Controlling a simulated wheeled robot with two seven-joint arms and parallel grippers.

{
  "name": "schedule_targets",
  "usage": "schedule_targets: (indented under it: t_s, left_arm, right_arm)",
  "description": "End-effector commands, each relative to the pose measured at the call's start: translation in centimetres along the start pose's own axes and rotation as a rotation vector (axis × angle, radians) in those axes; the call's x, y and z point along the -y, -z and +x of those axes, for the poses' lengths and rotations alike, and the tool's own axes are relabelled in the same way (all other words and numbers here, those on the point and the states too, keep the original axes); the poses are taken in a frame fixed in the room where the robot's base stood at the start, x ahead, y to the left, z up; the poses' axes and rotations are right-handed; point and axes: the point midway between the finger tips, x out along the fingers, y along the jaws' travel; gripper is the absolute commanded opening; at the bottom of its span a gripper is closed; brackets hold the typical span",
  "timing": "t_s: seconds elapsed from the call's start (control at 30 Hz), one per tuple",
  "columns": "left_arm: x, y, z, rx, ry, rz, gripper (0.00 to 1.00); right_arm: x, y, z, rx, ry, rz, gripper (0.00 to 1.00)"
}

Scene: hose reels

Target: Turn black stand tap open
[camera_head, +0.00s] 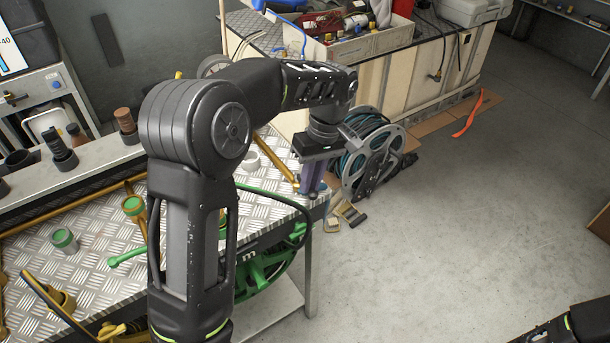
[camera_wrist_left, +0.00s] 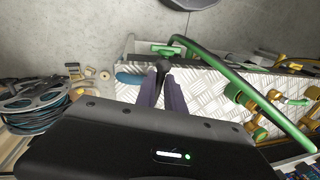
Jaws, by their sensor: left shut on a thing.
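My left gripper (camera_head: 312,190) reaches down over the far right corner of the metal-topped table in the head view. In the left wrist view its two purple-grey fingers (camera_wrist_left: 162,88) are closed on a small black part (camera_wrist_left: 163,66), which looks like the handle of the black stand tap. The rest of that tap is hidden by the fingers and the wrist housing, so I cannot tell how far it is turned. A dark piece of my right arm shows at the bottom right of the head view, but its gripper is out of frame.
The diamond-plate table (camera_head: 95,240) carries green and brass fittings, including a green-topped cup (camera_head: 64,241). A green hose reel (camera_head: 265,268) sits below its edge. A grey-and-teal hose reel (camera_head: 372,150) stands on the floor just beyond my gripper.

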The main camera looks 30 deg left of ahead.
Motion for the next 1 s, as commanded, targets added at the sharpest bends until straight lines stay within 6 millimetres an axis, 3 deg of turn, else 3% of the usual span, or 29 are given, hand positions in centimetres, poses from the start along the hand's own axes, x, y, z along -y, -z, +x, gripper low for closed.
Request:
schedule_targets:
  t_s: [0.1, 0.73, 0.77, 1.0]
  left_arm:
    - [-0.20, -0.75, 0.38, 0.022, 0.012, -0.047, 0.00]
    - [-0.59, -0.97, 0.32, 0.034, 0.009, -0.103, 0.00]
    - [-0.60, -0.97, 0.32, 0.034, 0.009, -0.103, 0.16]
    - [-0.61, -0.76, 0.15, 0.029, 0.004, -0.103, 0.35]
  right_arm:
    - [0.01, -0.04, -0.07, 0.001, -0.001, 0.000, 0.46]
    - [0.01, -0.08, -0.13, 0.002, -0.001, 0.001, 0.46]
    - [0.01, -0.08, -0.13, 0.002, -0.001, 0.001, 0.46]
    - [0.02, -0.07, -0.15, 0.002, -0.001, 0.001, 0.46]
